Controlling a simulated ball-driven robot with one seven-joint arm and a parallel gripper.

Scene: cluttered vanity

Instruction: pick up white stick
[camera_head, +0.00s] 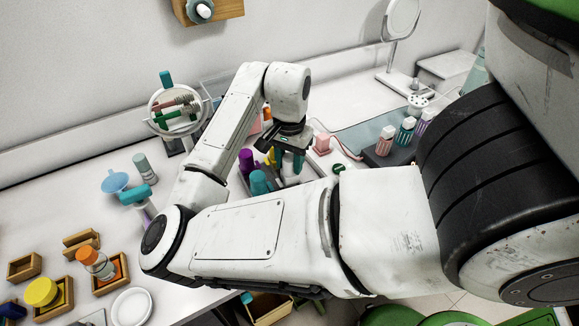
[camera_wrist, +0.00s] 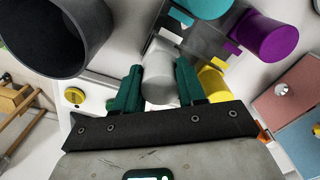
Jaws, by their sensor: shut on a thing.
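The white stick (camera_wrist: 158,82) shows in the wrist view as a short pale cylinder, seen nearly end-on. It sits between the two green fingers of my gripper (camera_wrist: 158,88), which is shut on it. Whether its lower end still touches the surface or holder below cannot be told. In the head view my gripper (camera_head: 292,160) points down among the items on the vanity, and the white stick is hard to make out there.
A purple cylinder (camera_wrist: 264,37), a teal one (camera_wrist: 205,8) and a yellow one (camera_wrist: 212,82) stand close by. A dark grey cup (camera_wrist: 60,35) is at the upper left. In the head view, a round mirror (camera_head: 402,20) and several bottles stand to the right.

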